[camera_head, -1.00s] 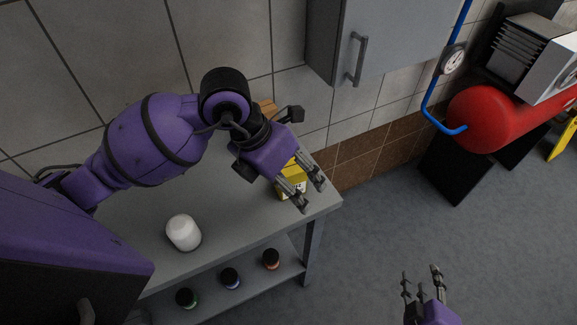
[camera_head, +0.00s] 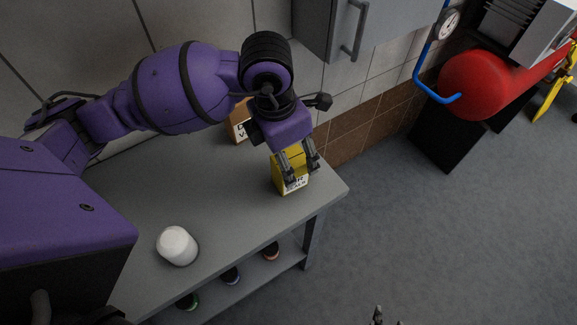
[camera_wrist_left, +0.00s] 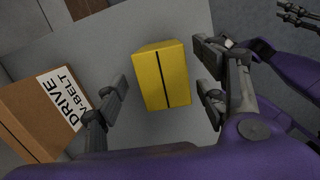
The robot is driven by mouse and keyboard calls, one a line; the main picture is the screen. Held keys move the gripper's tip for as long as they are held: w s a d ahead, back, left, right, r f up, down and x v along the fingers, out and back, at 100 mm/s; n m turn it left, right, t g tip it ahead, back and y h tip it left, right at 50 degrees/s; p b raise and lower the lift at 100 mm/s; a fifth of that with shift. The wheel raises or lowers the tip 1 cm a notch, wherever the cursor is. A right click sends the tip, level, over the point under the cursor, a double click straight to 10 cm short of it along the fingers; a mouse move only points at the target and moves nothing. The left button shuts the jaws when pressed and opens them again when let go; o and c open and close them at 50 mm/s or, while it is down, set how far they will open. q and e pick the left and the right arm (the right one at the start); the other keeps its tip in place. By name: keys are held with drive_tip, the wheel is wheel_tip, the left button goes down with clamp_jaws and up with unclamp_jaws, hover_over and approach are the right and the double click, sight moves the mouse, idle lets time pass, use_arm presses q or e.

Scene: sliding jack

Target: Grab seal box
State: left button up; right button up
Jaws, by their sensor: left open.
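The seal box appears to be the yellow box (camera_head: 291,182) near the right end of the grey bench. It has a white label low on its front. In the left wrist view the yellow box (camera_wrist_left: 162,77) shows a dark stripe and sits between the two spread fingers, with a gap on each side. My left gripper (camera_head: 303,173) is open, above and around the box's upper part. My right gripper (camera_head: 386,318) shows only its fingertips at the bottom edge; its spread fingers also show in the left wrist view (camera_wrist_left: 294,14).
A brown drive V-belt box (camera_wrist_left: 42,113) stands beside the yellow box, to its left; it is partly hidden in the head view (camera_head: 239,122). A white rounded container (camera_head: 177,246) is at the bench front. Several small jars sit on the lower shelf (camera_head: 290,262). A wall cabinet (camera_head: 325,25) hangs above.

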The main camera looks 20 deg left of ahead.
use_arm(q)
drive_tip(key=f, duration=0.6)
drive_tip(key=shift+w+d+f, duration=0.1)
drive_tip(key=shift+d+f, duration=0.1)
drive_tip(key=shift+d, duration=0.2)
drive_tip(key=c, duration=1.3)
drive_tip(key=shift+r, duration=0.1)
